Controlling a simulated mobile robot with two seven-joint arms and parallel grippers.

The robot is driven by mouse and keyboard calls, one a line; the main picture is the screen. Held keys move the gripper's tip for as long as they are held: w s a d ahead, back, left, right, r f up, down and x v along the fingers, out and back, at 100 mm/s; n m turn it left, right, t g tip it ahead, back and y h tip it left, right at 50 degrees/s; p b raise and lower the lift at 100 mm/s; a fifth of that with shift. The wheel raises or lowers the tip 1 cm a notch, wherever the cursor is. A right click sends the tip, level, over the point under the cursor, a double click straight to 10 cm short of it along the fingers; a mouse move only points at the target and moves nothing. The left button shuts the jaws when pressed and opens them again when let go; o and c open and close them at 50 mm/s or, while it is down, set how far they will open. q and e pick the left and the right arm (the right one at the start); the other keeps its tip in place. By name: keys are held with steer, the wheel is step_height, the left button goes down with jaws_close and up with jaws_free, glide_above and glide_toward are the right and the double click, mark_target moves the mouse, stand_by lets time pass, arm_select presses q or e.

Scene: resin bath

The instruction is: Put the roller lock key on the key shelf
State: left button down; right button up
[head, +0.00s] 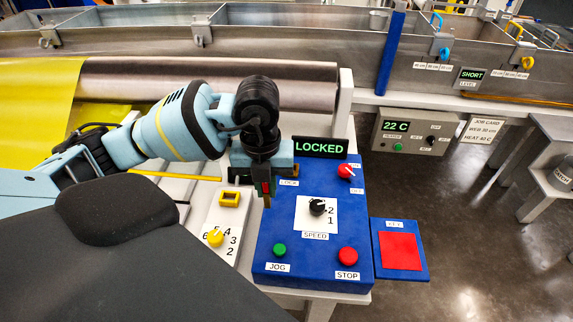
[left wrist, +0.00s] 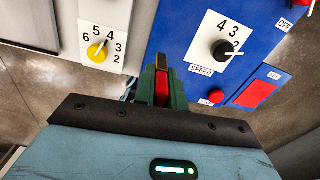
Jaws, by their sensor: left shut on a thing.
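My left gripper (head: 264,192) is shut on the roller lock key, pointing down over the upper left part of the blue control panel, beside the LOCK label. The key (left wrist: 162,85) shows as a red piece with a dark tip between the green fingers in the left wrist view. The lock itself is hidden, and I cannot tell whether the key touches it. The key shelf (head: 416,274) is a blue plate with a red pad, at the panel's lower right; it also shows in the left wrist view (left wrist: 234,101). The pad is empty. My right gripper is out of view.
The blue panel (head: 265,255) carries a black SPEED knob (head: 317,207), a red switch (head: 346,171), a green JOG button (head: 280,250) and a red STOP button (head: 347,256). A LOCKED display (head: 320,147) stands behind. A yellow dial (head: 215,238) is left.

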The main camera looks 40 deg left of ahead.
arm_select(q)
steer(key=d+r+n, duration=0.2)
steer(key=d+n, duration=0.2)
steer(key=n, duration=1)
steer(key=d+r+n, duration=0.3)
steer(key=d+n, duration=0.1)
steer(key=n, duration=1)
steer(key=shift+d+r+n, duration=0.15)
steer(key=shift+r+n, duration=0.15)
steer(key=shift+w, duration=0.15)
